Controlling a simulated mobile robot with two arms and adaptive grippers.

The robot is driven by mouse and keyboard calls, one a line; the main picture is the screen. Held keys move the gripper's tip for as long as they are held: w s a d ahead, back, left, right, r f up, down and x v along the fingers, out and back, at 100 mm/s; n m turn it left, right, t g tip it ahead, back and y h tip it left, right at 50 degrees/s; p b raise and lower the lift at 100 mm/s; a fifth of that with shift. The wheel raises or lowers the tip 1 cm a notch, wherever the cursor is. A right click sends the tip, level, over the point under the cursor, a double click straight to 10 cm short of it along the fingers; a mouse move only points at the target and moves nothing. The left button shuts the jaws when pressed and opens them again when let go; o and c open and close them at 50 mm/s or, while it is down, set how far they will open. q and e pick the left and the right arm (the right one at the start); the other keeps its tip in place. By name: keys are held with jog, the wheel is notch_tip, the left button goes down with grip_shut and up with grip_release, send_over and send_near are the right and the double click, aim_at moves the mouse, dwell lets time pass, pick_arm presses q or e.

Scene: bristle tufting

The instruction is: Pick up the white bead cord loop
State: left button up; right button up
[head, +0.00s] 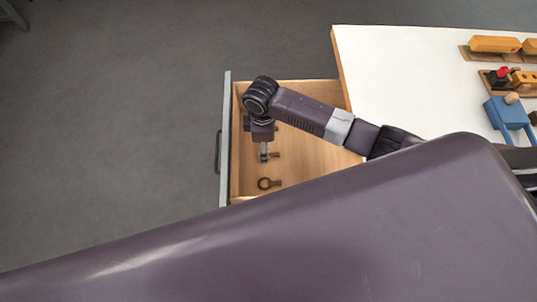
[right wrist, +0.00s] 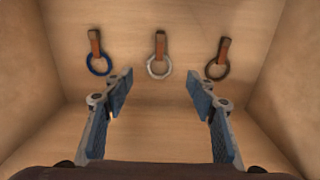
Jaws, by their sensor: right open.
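The white bead cord loop (right wrist: 159,67) hangs from a brown tab in the middle of a row of three in the right wrist view. It lies on the floor of the open wooden drawer. In the head view its brown tab (head: 274,155) shows beside my right gripper (head: 263,155), which largely hides the loop. In the right wrist view my right gripper (right wrist: 161,92) is open, its two blue-padded fingers wide apart. The white loop appears centred between and beyond the fingertips, with nothing held. My left gripper is not in view.
A blue loop (right wrist: 99,65) lies left of the white one and a dark brown loop (right wrist: 217,70) lies right. Drawer walls (head: 235,160) stand close around. A white tabletop (head: 420,85) at right holds orange, blue and red-black items.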

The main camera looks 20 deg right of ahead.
jog(key=f, duration=0.4)
jog(key=shift+d+f, duration=0.3)
jog(key=shift+d, duration=0.05)
jog(key=shift+c, duration=0.2)
jog(key=c, duration=0.8)
